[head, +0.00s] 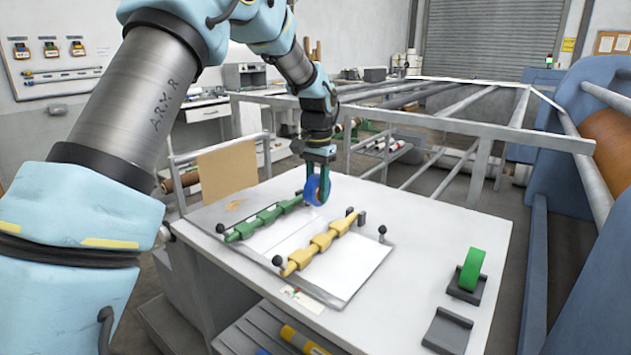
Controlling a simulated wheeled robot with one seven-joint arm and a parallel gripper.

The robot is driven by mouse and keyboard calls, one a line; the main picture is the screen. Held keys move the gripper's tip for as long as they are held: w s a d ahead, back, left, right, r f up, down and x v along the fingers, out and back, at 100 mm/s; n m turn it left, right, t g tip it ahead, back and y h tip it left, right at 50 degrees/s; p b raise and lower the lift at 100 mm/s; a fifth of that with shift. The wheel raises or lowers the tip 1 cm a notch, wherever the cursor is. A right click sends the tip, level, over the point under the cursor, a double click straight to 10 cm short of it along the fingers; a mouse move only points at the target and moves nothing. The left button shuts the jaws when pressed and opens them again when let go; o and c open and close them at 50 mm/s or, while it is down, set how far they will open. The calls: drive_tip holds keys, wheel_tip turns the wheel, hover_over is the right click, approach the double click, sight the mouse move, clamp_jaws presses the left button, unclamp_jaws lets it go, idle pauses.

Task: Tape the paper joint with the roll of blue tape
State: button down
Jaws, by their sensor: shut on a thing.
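My gripper (317,178) points down over the far part of the white table and is shut on the roll of blue tape (322,190). The blue roll stands upright near the far end of the paper. White paper (345,273) lies flat on the table under two stepped bars, one green (262,220) and one yellow (320,242). The joint in the paper appears as a pale strip between the bars. I cannot tell whether the roll touches the paper.
A green tape roll (471,268) stands in a dark holder at the table's right. An empty dark holder (447,330) lies in front of it. Small black-knobbed posts (382,232) stand around the paper. A grey metal frame (440,120) and blue press (590,200) lie beyond.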

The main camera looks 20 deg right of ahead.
drive_tip(key=shift+w+a, duration=0.1)
drive_tip(key=shift+a, duration=0.05)
drive_tip(key=shift+s+a+f+b, duration=0.1)
drive_tip(key=shift+s+a+b, duration=0.1)
drive_tip(key=shift+a+b, duration=0.25)
drive_tip(key=shift+s+a+f+b, duration=0.1)
drive_tip(key=shift+s+a+b, duration=0.05)
drive_tip(key=shift+a+b, duration=0.3)
drive_tip(key=b, duration=0.5)
hover_over(288, 237)
drive_tip(key=shift+s, duration=0.1)
drive_tip(key=shift+f+b, duration=0.4)
drive_tip(key=shift+f, duration=1.15)
drive_tip(key=shift+f, duration=0.35)
drive_tip(key=shift+d+r, duration=0.1)
drive_tip(key=shift+d, duration=0.05)
drive_tip(key=shift+w+d+p, duration=0.25)
drive_tip(key=shift+p, duration=0.05)
drive_tip(key=shift+d, duration=0.1)
drive_tip(key=shift+w+d, duration=0.15)
drive_tip(key=shift+d, duration=0.05)
